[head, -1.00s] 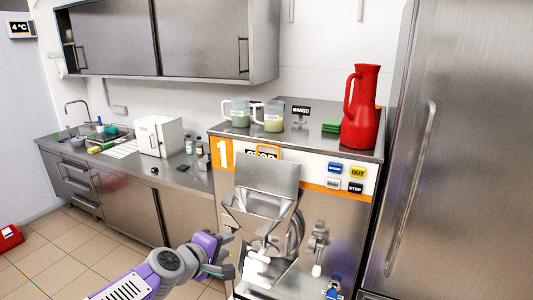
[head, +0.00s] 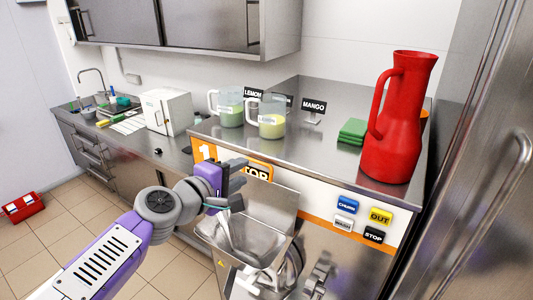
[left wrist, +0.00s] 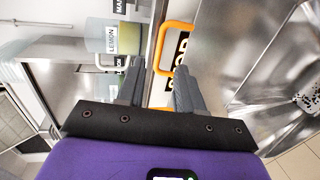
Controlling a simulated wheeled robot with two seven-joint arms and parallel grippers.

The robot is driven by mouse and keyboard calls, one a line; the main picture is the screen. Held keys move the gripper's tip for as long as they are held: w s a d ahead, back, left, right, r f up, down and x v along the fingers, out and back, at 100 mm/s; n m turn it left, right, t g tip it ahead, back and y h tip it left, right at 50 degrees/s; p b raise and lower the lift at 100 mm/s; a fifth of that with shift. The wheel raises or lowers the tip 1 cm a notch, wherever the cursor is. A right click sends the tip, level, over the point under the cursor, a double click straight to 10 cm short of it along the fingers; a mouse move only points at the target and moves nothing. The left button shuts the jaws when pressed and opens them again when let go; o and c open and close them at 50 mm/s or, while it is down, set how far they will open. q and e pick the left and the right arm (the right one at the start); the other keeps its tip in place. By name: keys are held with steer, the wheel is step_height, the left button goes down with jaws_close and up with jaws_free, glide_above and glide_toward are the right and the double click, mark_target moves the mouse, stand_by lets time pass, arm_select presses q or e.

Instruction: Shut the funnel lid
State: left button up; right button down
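The funnel lid (head: 273,198) is a flat metal plate standing raised at the back of the open steel funnel (head: 243,240) on the machine's front. In the left wrist view the lid (left wrist: 218,48) is right of the fingers, with the funnel (left wrist: 290,80) beyond it. My left gripper (head: 238,186) is beside the lid's left edge, near its top. In the left wrist view its two fingers (left wrist: 158,88) are apart with nothing between them. My right gripper is not in view.
On the machine's top stand a green-filled jug (head: 230,108), a yellow-filled jug (head: 270,122), green cloths (head: 352,131) and a tall red pitcher (head: 397,125). Buttons (head: 379,216) are on the front at right. A counter with a white box (head: 167,111) runs along the left.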

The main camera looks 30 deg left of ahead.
mark_target(257, 163)
arm_select(q)
steer(key=x, duration=0.6)
steer(key=shift+d, duration=0.1)
steer(key=shift+w, duration=0.1)
jaws_close()
stand_by(1.3)
